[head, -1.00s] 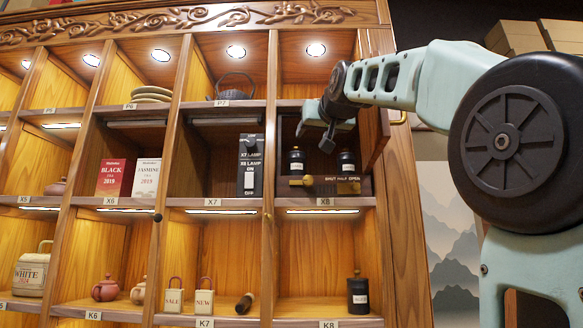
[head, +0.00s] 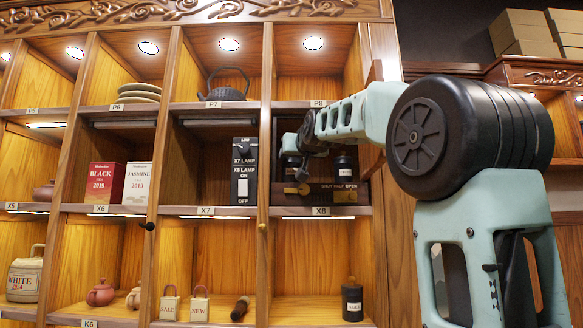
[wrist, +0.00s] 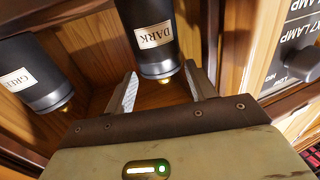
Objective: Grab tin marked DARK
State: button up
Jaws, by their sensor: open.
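The tin marked DARK (wrist: 156,38) is black with a cream label and a small brass knob. In the wrist view it appears upside down, its lid end between my gripper's two fingers (wrist: 160,78), with gaps on both sides. In the head view this tin (head: 291,168) is the left one in compartment X8, partly hidden by my gripper (head: 303,171). My gripper is open and empty in front of it.
A second black tin (head: 344,166) stands to the right in X8; its label is partly cut off in the wrist view (wrist: 40,75). A slider strip marked SHUT HALF OPEN (head: 335,196) runs along the front below. The X7 lamp switch box (head: 244,172) is left of the divider.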

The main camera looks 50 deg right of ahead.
jog(key=shift+p+x, duration=1.6)
jog(key=shift+x, duration=0.7)
jog(key=shift+a+r, duration=0.1)
jog(key=shift+c, duration=0.2)
jog(key=c, duration=0.5)
jog(key=shift+c, duration=0.5)
jog(key=shift+r, duration=0.1)
